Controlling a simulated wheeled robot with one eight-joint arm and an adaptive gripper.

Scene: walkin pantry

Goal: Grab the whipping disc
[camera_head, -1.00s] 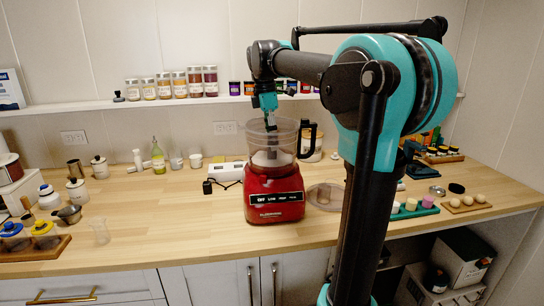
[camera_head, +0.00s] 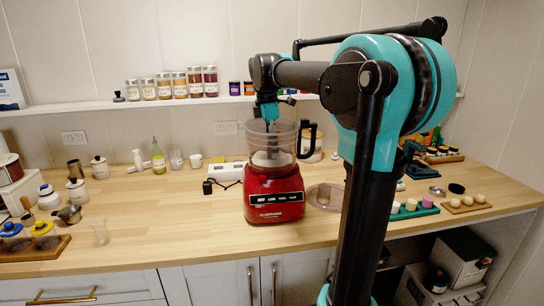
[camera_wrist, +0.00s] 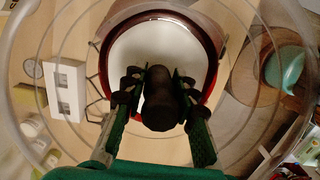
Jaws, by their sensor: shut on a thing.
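The whipping disc is a white round plate (camera_head: 272,158) lying low inside the clear bowl of the red food processor (camera_head: 275,198). In the wrist view, the white disc (camera_wrist: 150,48) shows beneath a dark upright stem (camera_wrist: 160,100). My gripper (camera_head: 270,128) reaches down into the bowl from above. In the wrist view, the green fingers of my gripper (camera_wrist: 160,88) are closed on the stem from both sides. The lower part of the stem and the disc's near side are hidden.
The clear bowl wall surrounds my fingers closely, and a black handle (camera_head: 308,138) stands at its right. A clear round lid (camera_head: 325,196) lies on the counter to the right. A white box (camera_head: 226,172) stands behind left.

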